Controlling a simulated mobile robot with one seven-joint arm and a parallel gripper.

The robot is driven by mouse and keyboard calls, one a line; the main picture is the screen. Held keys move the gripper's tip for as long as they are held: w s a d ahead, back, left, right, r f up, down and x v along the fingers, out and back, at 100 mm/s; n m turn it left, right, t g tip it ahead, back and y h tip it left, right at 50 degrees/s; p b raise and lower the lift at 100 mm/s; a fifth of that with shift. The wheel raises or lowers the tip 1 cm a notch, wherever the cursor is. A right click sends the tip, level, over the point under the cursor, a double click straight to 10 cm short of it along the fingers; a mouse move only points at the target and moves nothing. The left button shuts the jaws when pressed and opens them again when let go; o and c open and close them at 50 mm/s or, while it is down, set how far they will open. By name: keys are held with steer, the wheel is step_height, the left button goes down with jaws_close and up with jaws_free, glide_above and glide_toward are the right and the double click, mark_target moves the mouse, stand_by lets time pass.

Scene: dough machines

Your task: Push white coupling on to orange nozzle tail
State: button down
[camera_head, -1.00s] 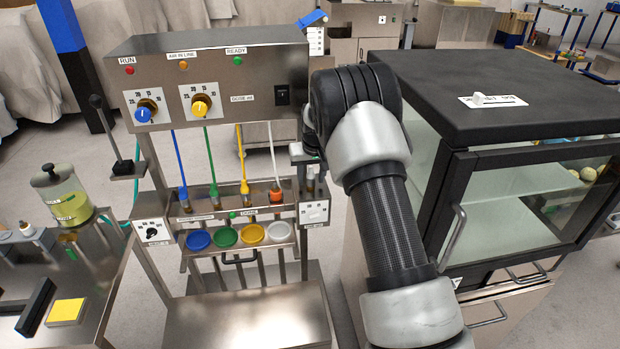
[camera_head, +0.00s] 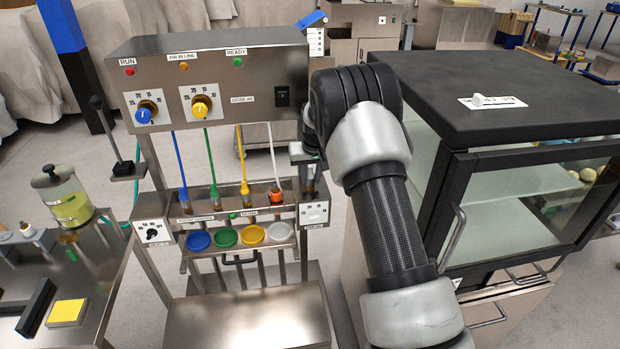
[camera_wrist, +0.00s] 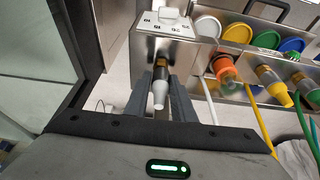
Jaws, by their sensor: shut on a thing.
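The orange nozzle (camera_head: 276,197) sits in the lower rail of the dosing machine, right of the yellow one. In the wrist view the orange nozzle (camera_wrist: 226,72) is right of my gripper, its round end facing the camera. My gripper (camera_wrist: 161,97) has its two fingers on either side of a white tapered piece, which looks like the white coupling (camera_wrist: 159,98). A brass and dark stem (camera_wrist: 162,68) shows just behind it, under the white switch box. The coupling is apart from the orange nozzle. In the head view my wrist hides most of the gripper.
A white hose (camera_wrist: 209,103) runs between my gripper and the orange nozzle. Yellow and green nozzles and hoses stand farther right in the wrist view. Coloured cups (camera_head: 225,236) sit below the rail. A glass-sided black cabinet (camera_head: 490,100) stands close at right.

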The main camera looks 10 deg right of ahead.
steer(key=shift+r, duration=0.15)
steer(key=shift+r+p, duration=0.55)
steer(key=shift+r, duration=0.5)
steer(key=shift+r+p, duration=1.6)
steer(key=shift+r, duration=1.55)
steer(key=shift+s+a+b, duration=0.15)
steer(key=shift+s+a, duration=0.1)
steer(key=shift+a, duration=1.5)
steer(key=shift+s+a+b, duration=0.1)
steer(key=shift+s+a, duration=0.1)
steer(key=shift+a, duration=1.6)
steer(key=shift+s+a+b, duration=0.15)
steer(key=shift+s+a, duration=0.1)
steer(key=shift+a, duration=1.5)
steer(key=shift+a+f, duration=0.15)
steer(key=shift+f, duration=0.15)
steer(key=shift+f+b, duration=1.5)
steer(key=shift+f, duration=0.6)
